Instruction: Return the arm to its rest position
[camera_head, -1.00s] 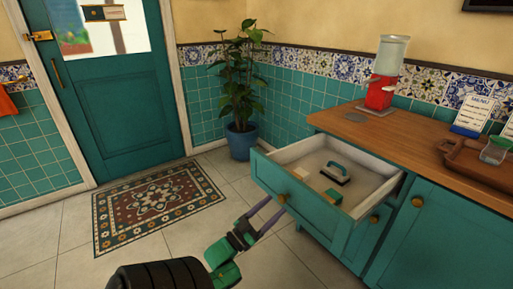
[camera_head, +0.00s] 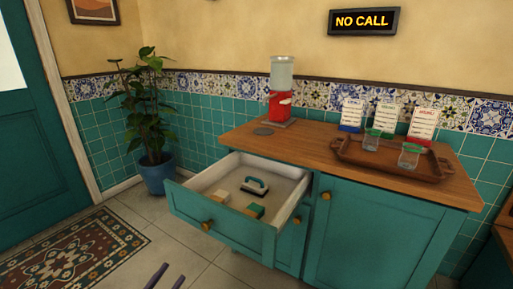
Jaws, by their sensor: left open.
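Only the two dark fingertips of my left gripper (camera_head: 173,271) show, at the bottom edge of the head view. They are spread apart with nothing between them. They are over the floor, left of and below the open teal drawer (camera_head: 222,232), apart from its brass knob (camera_head: 207,225). The rest of my left arm is out of the picture. My right gripper is not in view.
The drawer sticks out from the teal cabinet (camera_head: 375,235) and holds a teal-handled brush-like item (camera_head: 254,187) and small blocks. A red dispenser (camera_head: 282,103) and brown tray (camera_head: 400,168) stand on top. A potted plant (camera_head: 157,178) stands left; tiled floor is free in front.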

